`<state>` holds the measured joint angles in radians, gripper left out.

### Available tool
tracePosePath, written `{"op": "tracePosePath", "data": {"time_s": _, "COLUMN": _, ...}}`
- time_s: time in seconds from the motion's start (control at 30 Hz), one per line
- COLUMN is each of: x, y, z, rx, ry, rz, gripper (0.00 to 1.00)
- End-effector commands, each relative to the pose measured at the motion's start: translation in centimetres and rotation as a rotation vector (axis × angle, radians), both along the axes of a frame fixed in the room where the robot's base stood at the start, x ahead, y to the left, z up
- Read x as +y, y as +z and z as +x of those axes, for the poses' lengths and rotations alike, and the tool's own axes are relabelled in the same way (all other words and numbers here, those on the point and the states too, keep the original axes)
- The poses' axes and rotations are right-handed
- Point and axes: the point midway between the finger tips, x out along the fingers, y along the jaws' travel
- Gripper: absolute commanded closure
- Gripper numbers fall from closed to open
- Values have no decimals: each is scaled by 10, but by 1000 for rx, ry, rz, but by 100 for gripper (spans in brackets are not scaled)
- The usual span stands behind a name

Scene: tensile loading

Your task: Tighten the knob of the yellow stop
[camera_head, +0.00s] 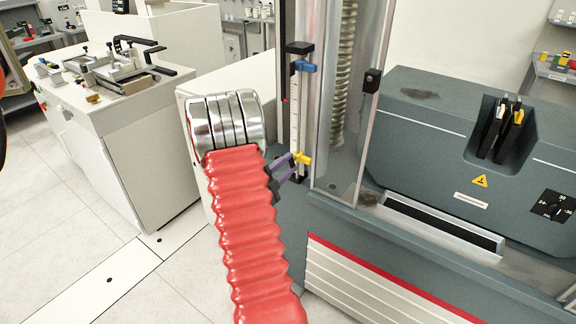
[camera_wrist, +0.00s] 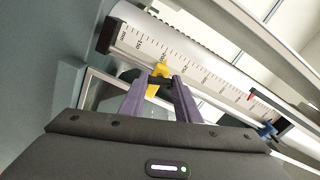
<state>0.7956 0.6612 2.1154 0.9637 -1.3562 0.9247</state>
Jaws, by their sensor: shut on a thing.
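The yellow stop (camera_head: 303,158) sits low on a white graduated scale rail (camera_head: 295,115) at the side of the grey testing machine. A blue stop (camera_head: 305,67) sits near the top of that rail. My gripper (camera_head: 290,163) has purple fingers that reach the yellow stop from the left. In the wrist view the yellow stop (camera_wrist: 157,72) lies at the tips of my fingers (camera_wrist: 161,82). The fingers are shut on a dark knob (camera_wrist: 160,82) in front of the yellow body. The knob is partly hidden between the fingertips. The blue stop (camera_wrist: 268,129) shows at the right there.
A clear guard panel (camera_head: 350,110) stands just right of the rail, with a threaded column behind it. The grey machine body (camera_head: 440,120) fills the right. A white cabinet (camera_head: 140,130) with fixtures stands at the left. Floor at lower left is clear.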

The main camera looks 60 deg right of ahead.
Motion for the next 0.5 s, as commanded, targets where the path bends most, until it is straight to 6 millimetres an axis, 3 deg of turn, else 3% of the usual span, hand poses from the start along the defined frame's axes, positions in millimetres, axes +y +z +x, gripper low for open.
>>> {"op": "tracePosePath", "data": {"time_s": 0.5, "x": 1, "y": -1, "z": -4, "rx": -324, "ry": -8, "rz": -50, "gripper": 93}}
